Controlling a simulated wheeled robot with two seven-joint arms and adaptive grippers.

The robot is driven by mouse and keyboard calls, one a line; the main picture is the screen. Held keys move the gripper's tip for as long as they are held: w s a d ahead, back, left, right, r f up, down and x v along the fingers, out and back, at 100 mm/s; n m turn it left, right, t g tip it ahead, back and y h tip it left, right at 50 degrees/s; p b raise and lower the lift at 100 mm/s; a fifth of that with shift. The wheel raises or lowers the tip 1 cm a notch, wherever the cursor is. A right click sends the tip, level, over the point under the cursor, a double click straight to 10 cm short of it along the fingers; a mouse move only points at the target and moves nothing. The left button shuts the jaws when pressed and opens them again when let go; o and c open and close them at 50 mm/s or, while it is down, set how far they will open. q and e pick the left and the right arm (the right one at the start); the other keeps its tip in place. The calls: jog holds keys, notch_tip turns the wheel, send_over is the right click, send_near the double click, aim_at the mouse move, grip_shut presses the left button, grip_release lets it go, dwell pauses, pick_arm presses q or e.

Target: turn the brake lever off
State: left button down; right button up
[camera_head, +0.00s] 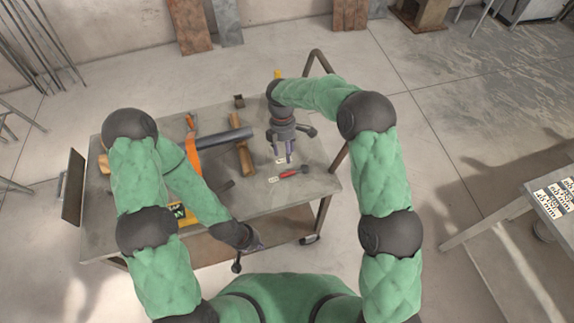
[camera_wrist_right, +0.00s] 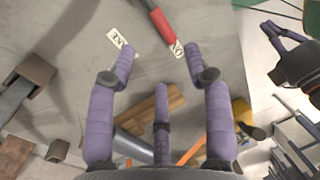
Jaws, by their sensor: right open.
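The brake lever appears to be the red handle (camera_head: 289,174) with a dark pivot end, lying on the grey table top near its right front corner. It also shows at the top of the right wrist view (camera_wrist_right: 161,24). Its tip points at one small white label (camera_wrist_right: 177,49); a second label (camera_wrist_right: 121,41) lies to one side. I cannot read their print clearly. My right gripper (camera_head: 287,156) is above the table beside the lever, fingers spread and empty (camera_wrist_right: 158,75). My left gripper (camera_head: 255,243) hangs near the table's front edge; its opening is unclear.
The table (camera_head: 227,203) also holds a dark grey cylinder (camera_head: 228,139), a wooden block (camera_head: 243,158) and orange parts (camera_head: 190,141). Another table (camera_head: 551,201) stands at the far right, with open floor between.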

aim_at(294, 172)
jog(key=f, duration=0.3)
jog(key=s+f+b, duration=0.1)
jog(key=f, duration=0.2)
jog(key=f+b, duration=0.1)
jog(key=f, duration=0.2)
jog(key=shift+s+d, duration=0.25)
jog(key=shift+s, duration=0.1)
grip_shut()
